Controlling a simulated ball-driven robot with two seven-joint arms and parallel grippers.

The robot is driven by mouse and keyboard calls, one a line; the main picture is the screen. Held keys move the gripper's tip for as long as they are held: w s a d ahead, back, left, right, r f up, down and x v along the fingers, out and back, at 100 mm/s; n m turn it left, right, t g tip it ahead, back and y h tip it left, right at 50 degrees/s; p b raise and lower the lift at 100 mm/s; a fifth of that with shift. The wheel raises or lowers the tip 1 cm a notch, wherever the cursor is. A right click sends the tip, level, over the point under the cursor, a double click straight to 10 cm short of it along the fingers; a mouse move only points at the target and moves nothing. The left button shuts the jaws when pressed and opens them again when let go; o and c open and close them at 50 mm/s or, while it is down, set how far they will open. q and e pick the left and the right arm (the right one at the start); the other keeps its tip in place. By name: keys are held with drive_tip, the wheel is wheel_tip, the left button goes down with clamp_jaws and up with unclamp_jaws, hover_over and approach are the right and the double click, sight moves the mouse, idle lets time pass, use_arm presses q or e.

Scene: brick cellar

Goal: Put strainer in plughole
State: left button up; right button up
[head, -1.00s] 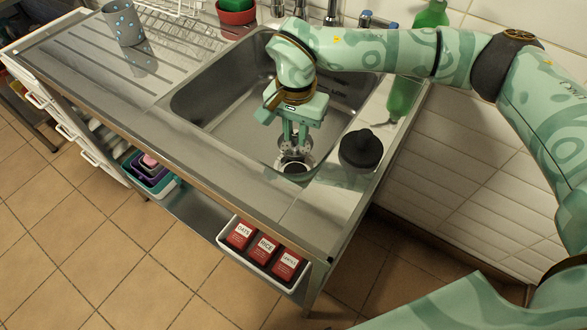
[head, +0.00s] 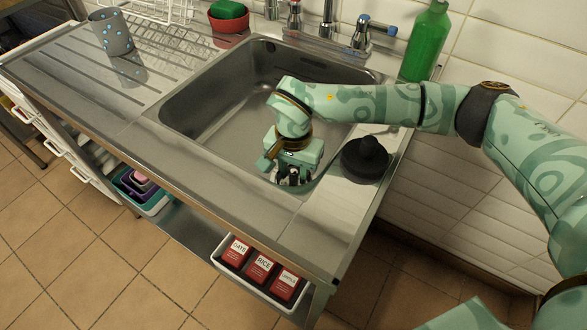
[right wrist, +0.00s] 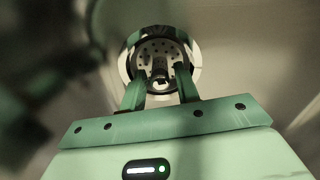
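My right gripper (head: 291,178) points down into the near right corner of the sink basin (head: 240,110). In the right wrist view its two fingers (right wrist: 160,85) are closed around the small knob of the strainer. The strainer (right wrist: 152,48) is a round metal disc with small holes. A bright ring, apparently the plughole rim (right wrist: 197,75), shows around it; I cannot tell whether the strainer sits flush in it. In the head view my gripper hides most of the strainer and the plughole. My left gripper is not in view.
A black plunger-like object (head: 366,158) stands on the counter right of the basin, close to my right arm. A green bottle (head: 425,42) and taps (head: 362,32) stand behind. A grey cup (head: 111,32) and red bowl (head: 229,18) are at the left and back.

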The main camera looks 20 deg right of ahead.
sight(293, 172)
drive_tip(key=shift+o, duration=0.3)
drive_tip(key=shift+r, duration=0.15)
use_arm(q)
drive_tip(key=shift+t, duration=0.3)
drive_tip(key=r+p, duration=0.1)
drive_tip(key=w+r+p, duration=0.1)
drive_tip(key=p, duration=0.1)
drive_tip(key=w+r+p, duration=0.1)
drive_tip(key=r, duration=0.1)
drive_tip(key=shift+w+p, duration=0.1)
drive_tip(key=shift+p, duration=0.3)
use_arm(e)
wheel_tip(293, 172, up, 12)
